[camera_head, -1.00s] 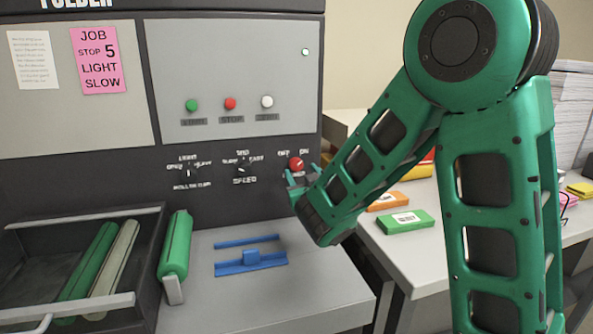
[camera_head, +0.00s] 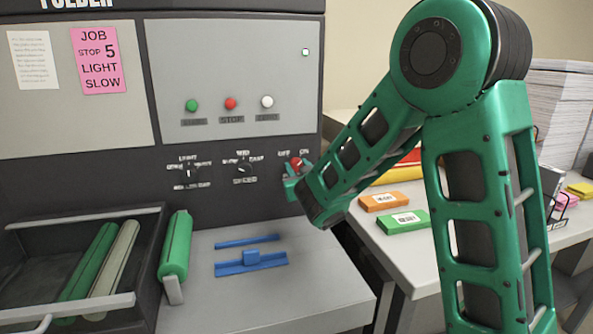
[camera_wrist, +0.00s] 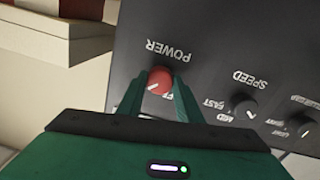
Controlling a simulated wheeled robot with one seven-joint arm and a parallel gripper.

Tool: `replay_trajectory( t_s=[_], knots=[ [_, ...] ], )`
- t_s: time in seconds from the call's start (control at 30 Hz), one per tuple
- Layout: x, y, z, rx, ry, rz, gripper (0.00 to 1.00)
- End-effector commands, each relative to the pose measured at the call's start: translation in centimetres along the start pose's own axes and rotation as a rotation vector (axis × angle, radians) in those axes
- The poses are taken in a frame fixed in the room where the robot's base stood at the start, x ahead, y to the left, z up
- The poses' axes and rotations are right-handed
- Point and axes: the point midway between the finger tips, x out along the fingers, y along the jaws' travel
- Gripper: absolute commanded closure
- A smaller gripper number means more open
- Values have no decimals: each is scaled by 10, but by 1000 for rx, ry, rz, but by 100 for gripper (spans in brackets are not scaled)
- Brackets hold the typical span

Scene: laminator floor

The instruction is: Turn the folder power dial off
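The red power dial (camera_head: 296,162) is on the dark front panel of the folder, at the right end of the dial row. In the wrist view, upside down, the red dial (camera_wrist: 160,79) sits below the word POWER. Its white mark points to the lower left, away from the partly visible OFF label, on the ON side. My gripper (camera_wrist: 160,86) is at the dial, with one green finger on each side of it. Small gaps seem to show, so the fingers look open around it; contact is unclear. In the head view my gripper (camera_head: 293,178) partly covers the dial.
The speed dial (camera_wrist: 243,106) is beside my right finger in the wrist view. Green, red and white buttons (camera_head: 230,103) are above. A green roller (camera_head: 175,246) and blue parts (camera_head: 250,259) are below. A table with orange and green boxes (camera_head: 403,221) stands right.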

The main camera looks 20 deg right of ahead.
Motion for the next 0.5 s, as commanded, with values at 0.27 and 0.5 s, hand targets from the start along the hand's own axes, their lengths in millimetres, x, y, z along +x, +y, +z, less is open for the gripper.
replay_trajectory(
  t_s=[0.27, 0.5],
  knots=[
    [0, 0, 0, -39, 1, 1, 90],
    [0, 1, 1, -177, 6, 3, 90]
  ],
)
